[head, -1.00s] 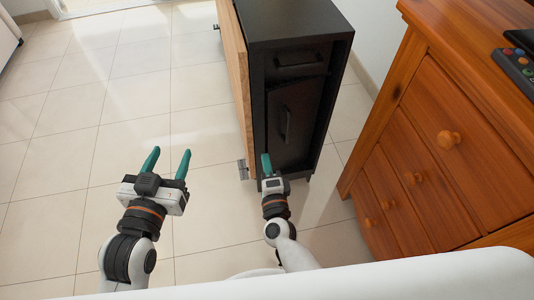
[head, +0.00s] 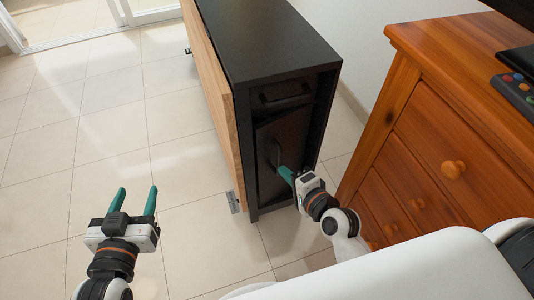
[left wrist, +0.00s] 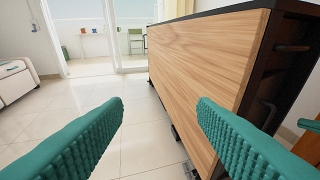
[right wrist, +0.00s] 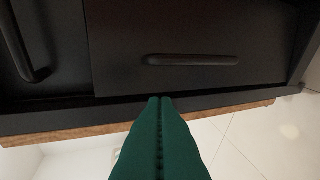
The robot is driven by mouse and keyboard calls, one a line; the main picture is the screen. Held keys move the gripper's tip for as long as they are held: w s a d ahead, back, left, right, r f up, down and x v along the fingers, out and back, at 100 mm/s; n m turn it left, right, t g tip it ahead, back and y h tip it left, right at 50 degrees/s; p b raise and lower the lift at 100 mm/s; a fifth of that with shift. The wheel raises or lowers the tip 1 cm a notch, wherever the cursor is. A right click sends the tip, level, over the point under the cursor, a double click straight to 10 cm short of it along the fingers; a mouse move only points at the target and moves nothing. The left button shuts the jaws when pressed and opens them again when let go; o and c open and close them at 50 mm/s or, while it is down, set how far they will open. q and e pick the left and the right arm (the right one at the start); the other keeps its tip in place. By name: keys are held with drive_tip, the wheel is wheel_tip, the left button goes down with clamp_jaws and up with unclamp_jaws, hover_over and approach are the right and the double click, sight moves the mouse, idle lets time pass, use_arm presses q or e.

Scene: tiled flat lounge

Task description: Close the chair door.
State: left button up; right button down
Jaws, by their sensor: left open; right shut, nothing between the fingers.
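The narrow black cabinet (head: 270,42) has a wooden side panel and stands at the centre of the head view. The black door (head: 264,165) with a vertical bar handle (head: 277,152) is on its near end, under a drawer (head: 285,95). The door's top edge slants against the frame, so it looks ajar. My right gripper (head: 281,170) is shut and empty, its tips close to the door by the handle. The right wrist view shows the fingertips (right wrist: 160,100) by the door's edge; contact is unclear. My left gripper (head: 135,189) is open and empty, left of the cabinet.
A wooden drawer chest (head: 400,150) with round knobs stands close on the right, near my right arm. A remote (head: 518,90) lies on top of it. A white wall is behind the cabinet. Tiled floor (head: 100,130) on the left is clear.

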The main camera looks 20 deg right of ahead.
sight(260, 148)
drive_tip(key=x, duration=0.2)
drive_tip(key=b+x, duration=0.1)
drive_tip(key=x, duration=0.2)
drive_tip(key=b+x, duration=0.1)
drive_tip(key=x, duration=0.2)
drive_tip(key=shift+w+r, duration=0.15)
drive_tip(key=shift+r, duration=0.2)
use_arm(q)
wheel_tip(260, 148, up, 10)
drive_tip(key=d+t+h, duration=0.1)
drive_tip(key=t+h, duration=0.1)
drive_tip(key=t, duration=0.5)
drive_tip(key=shift+s+d+h, duration=0.2)
drive_tip(key=shift+d+h, duration=0.1)
use_arm(e)
drive_tip(key=shift+w+a, duration=0.1)
drive_tip(key=shift+w, duration=0.4)
use_arm(q)
drive_tip(key=shift+r, duration=0.1)
use_arm(e)
drive_tip(key=shift+r, duration=0.1)
